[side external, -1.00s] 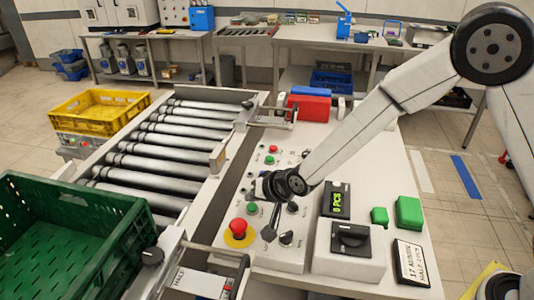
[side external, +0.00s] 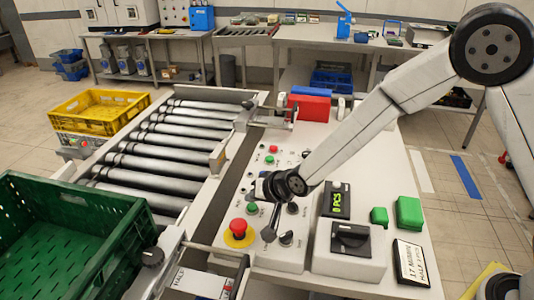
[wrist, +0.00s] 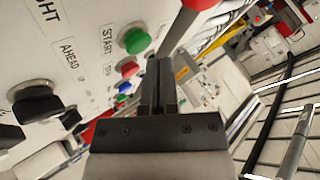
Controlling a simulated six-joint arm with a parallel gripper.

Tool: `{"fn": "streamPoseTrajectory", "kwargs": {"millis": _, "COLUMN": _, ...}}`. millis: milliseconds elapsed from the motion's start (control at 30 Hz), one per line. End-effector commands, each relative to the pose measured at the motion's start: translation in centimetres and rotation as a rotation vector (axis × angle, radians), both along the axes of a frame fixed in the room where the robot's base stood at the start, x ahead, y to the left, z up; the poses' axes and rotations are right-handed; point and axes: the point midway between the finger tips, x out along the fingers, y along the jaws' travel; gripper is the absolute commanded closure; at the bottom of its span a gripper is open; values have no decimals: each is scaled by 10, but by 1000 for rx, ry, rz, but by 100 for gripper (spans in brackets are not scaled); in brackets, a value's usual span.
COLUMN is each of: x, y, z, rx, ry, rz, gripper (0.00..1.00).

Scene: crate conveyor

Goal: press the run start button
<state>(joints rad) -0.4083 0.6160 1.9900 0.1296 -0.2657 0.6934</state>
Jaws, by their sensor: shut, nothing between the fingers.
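A round green button (wrist: 135,41) with the label START beside it shows in the wrist view on a pale panel. In the side external view a green button (side external: 252,208), apparently the same one, lies just below my gripper (side external: 261,189), near the panel's left edge. My gripper's fingers (wrist: 160,66) are shut together with nothing between them. In the wrist view their tips appear just right of the green button, with a gap in the picture. I cannot tell whether they touch the panel.
A red mushroom button (side external: 238,226) on a yellow base stands close in front of my gripper. A red button (wrist: 130,69) sits beside START. A black knob (wrist: 37,104) is farther along. Rollers (side external: 165,140) and a green crate (side external: 130,222) lie to the left.

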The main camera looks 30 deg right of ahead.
Motion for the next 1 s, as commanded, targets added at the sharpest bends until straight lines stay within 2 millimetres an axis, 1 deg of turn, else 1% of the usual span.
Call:
{"fn": "streamPoseTrajectory", "kwargs": {"millis": 267, "x": 0, "y": 0, "z": -7, "rx": 0, "ry": 0, "rz": 0, "gripper": 100}}
{"fn": "streamPoseTrajectory", "kwargs": {"millis": 1000, "x": 0, "y": 0, "z": -9, "rx": 0, "ry": 0, "rz": 0, "gripper": 100}}
